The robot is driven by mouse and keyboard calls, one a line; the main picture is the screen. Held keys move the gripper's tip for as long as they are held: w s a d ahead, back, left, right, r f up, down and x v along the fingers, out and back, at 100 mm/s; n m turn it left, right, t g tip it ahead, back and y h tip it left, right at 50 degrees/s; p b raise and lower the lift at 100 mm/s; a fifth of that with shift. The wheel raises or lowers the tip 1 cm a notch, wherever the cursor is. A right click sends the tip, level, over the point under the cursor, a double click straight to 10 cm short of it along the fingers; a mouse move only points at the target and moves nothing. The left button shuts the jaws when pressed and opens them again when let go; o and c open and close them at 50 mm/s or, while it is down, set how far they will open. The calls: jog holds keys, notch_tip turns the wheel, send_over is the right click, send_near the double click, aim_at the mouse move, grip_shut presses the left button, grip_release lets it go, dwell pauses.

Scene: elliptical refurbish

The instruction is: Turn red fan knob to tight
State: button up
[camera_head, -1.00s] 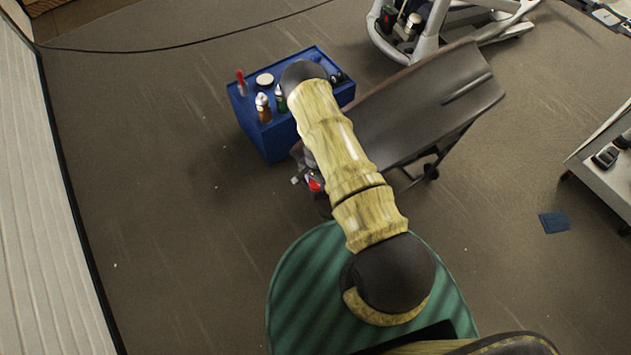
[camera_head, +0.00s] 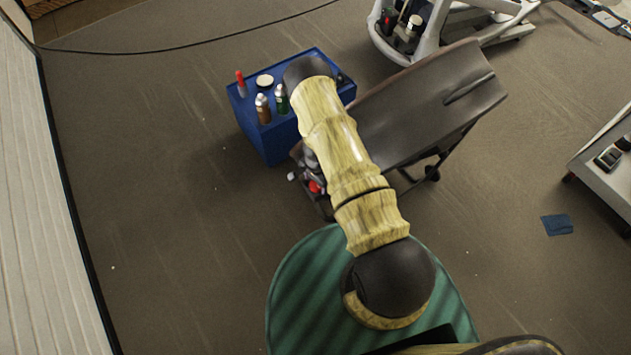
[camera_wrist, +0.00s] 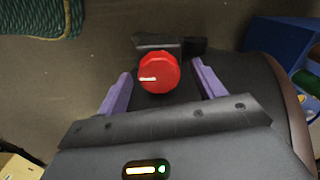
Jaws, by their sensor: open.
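The red fan knob (camera_wrist: 159,75) is a round red knob with a white mark on its face. In the wrist view it sits between the two purple fingers of my gripper (camera_wrist: 160,88), with a gap on each side. My gripper is open. In the head view a small part of the red knob (camera_head: 315,187) shows at the left edge of my arm, beside the dark machine part (camera_head: 425,105). My gripper is mostly hidden behind my arm in the head view. Whether the fingers reach the knob's depth I cannot tell.
A blue box (camera_head: 270,139) with a red-topped item, a round white lid and bottles on top stands just beyond the arm. A white-framed machine (camera_head: 440,25) is at the back, and a grey cart (camera_head: 606,180) at the right. The floor at left is clear.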

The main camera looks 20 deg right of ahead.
notch_tip(320, 180, up, 17)
jog(key=shift+r, duration=0.2)
dwell(0.5)
jog(key=shift+s, duration=0.1)
dwell(0.3)
jog(key=s+r+n+t, duration=0.1)
jog(key=s+r+n, duration=0.3)
jog(key=r, duration=0.5)
jog(key=s+r+n, duration=0.4)
jog(key=s+r, duration=0.2)
jog(key=r, duration=0.3)
jog(key=s+a+r+n+t, duration=0.1)
jog(key=s+r+n, duration=0.3)
jog(key=r, duration=0.4)
jog(key=shift+s+r+t, duration=0.3)
jog(key=shift+s+r, duration=0.1)
jog(key=shift+s, duration=0.05)
